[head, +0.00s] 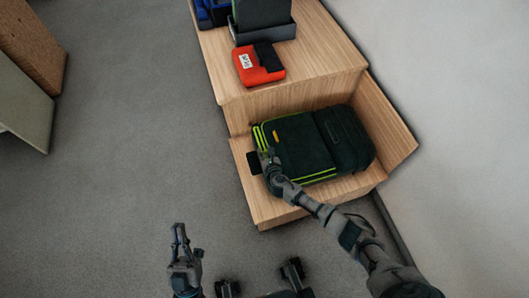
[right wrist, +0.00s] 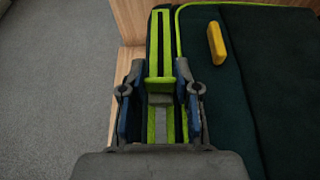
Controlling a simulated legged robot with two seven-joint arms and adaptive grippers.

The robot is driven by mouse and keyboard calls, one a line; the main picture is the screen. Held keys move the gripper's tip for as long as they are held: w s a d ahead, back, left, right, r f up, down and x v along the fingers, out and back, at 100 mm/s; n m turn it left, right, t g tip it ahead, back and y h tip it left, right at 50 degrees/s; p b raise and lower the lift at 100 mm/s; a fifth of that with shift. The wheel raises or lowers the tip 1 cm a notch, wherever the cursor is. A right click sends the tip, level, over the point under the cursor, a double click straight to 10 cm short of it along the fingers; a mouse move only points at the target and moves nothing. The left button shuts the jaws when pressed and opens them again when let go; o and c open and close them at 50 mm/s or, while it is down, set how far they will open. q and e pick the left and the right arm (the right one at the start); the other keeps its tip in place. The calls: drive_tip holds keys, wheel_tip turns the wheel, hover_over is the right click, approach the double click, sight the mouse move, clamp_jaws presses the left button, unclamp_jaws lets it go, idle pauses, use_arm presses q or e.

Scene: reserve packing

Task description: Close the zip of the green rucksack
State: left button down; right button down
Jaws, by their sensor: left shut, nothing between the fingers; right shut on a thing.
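The dark green rucksack (head: 305,145) lies flat on the low wooden shelf, with bright lime-green zip lines along its left and lower edges. My right gripper (head: 267,158) is at its left edge. In the right wrist view the fingers (right wrist: 160,105) are shut around a small grey piece, apparently the zip pull (right wrist: 160,99), over the lime zip strip (right wrist: 160,45). The fingers partly hide the zip there. A yellow tab (right wrist: 216,43) sits on the rucksack to the right. My left gripper (head: 179,236) is shut and empty over the floor, away from the rucksack.
The higher wooden step (head: 300,82) behind the rucksack carries a red-orange case (head: 257,64) and a dark tray (head: 262,34). A raised wooden side panel (head: 388,125) and a pale wall stand right of the rucksack. Grey floor at left is open.

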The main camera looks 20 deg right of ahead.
idle(0.5)
drive_tip(key=c, duration=0.8)
unclamp_jaws()
drive_tip(key=v, duration=1.2)
